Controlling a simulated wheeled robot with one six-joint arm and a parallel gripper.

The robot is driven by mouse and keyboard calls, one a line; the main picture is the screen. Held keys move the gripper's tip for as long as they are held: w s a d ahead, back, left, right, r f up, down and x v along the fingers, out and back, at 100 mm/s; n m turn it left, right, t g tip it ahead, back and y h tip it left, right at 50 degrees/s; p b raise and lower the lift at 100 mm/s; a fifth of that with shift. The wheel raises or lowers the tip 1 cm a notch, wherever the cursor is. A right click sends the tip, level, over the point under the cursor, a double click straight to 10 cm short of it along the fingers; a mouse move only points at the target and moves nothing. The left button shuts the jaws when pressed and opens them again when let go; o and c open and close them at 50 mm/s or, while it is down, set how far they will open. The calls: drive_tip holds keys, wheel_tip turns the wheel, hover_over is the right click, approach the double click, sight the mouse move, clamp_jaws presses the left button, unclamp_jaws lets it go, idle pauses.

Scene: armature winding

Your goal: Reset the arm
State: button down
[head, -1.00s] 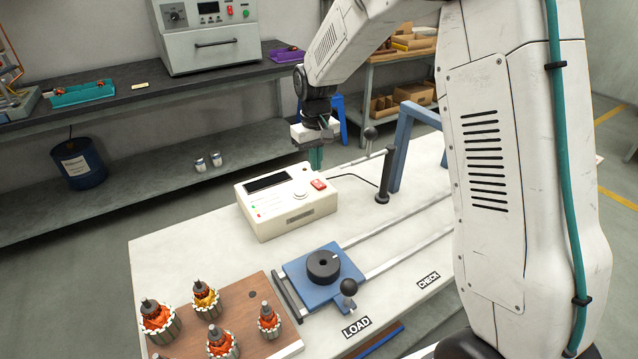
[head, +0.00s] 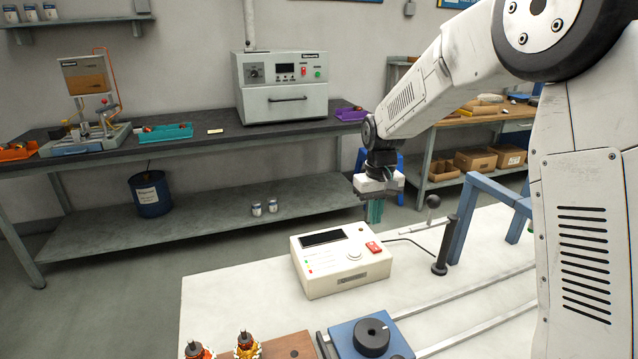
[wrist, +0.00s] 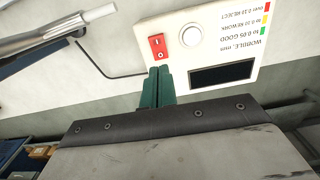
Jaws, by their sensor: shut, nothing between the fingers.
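My arm reaches in from the right in the head view, with my gripper (head: 375,212) hanging down above the white table (head: 225,305), just behind the white meter box. The green fingers are closed together and empty. In the wrist view the closed fingers (wrist: 157,75) point toward the meter box (wrist: 215,35), which shows a red switch, a white knob and a dark display. The same meter box (head: 342,275) stands whole in the head view. From these views I cannot tell the exact gap between fingertips and box, but no contact shows.
A black post (head: 446,245) and a blue frame (head: 490,205) stand right of the meter box. A blue carriage with a black ring (head: 371,337) sits on rails in front. Wound armatures (head: 247,345) stand at the front left. A long workbench (head: 100,160) runs behind.

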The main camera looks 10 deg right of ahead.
drive_tip(key=s+d+r, duration=0.1)
drive_tip(key=s+r, duration=0.3)
drive_tip(key=s, duration=0.8)
drive_tip(key=s+d+r+m+t, duration=0.1)
drive_tip(key=s+r, duration=0.2)
drive_tip(key=s, duration=1)
drive_tip(key=s+d+r+m, duration=0.1)
drive_tip(key=s+r, duration=0.3)
drive_tip(key=s, duration=0.8)
drive_tip(key=shift+s+r+t, duration=0.25)
drive_tip(key=shift+r+t, duration=0.05)
